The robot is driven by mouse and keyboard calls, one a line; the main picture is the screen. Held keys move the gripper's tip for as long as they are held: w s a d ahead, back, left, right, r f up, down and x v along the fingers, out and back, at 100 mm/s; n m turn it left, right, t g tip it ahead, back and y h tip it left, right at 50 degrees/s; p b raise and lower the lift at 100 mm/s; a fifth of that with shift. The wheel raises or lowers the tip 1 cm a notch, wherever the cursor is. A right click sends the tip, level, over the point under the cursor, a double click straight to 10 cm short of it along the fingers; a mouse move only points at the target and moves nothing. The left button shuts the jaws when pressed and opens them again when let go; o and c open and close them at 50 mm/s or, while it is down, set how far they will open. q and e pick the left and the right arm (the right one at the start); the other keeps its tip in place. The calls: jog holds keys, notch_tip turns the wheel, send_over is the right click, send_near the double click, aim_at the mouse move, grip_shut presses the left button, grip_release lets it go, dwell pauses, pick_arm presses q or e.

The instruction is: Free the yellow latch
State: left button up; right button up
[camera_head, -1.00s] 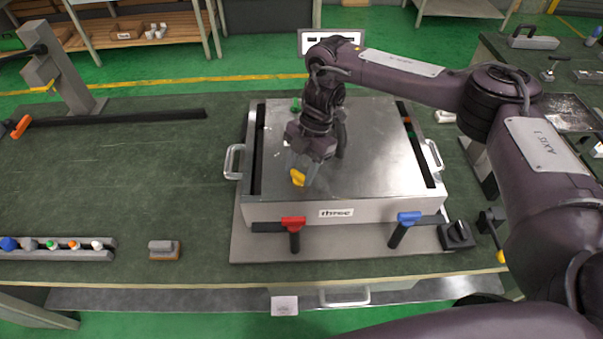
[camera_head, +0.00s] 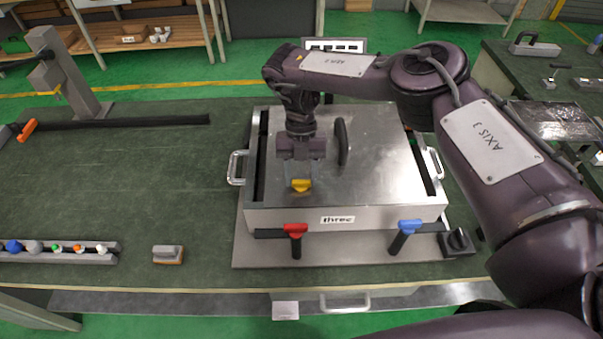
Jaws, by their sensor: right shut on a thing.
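The yellow latch (camera_head: 301,186) shows at the front left part of the metal lid of the heating element box (camera_head: 375,190). My right gripper (camera_head: 300,178) points down over the lid and is shut on the yellow latch, with the yellow part showing at its fingertips. A red latch (camera_head: 295,230) and a blue latch (camera_head: 410,227) sit on the front side of the box, apart from the gripper. The part of the yellow latch between the fingers is hidden. My left gripper is not in view.
A black knob (camera_head: 458,242) stands at the box's front right. A dark handle (camera_head: 342,142) rises from the lid beside the gripper. A rack of coloured knobs (camera_head: 75,249) and a small grey-and-orange block (camera_head: 168,254) lie left. The table's left middle is clear.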

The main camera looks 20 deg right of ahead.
dwell(0.6)
jog(key=o, duration=1)
jog(key=b+v, duration=0.1)
jog(key=v, duration=0.4)
jog(key=shift+w+r, duration=0.2)
jog(key=shift+r, duration=0.1)
jog(key=shift+b+v, duration=0.3)
jog(key=shift+v, duration=0.7)
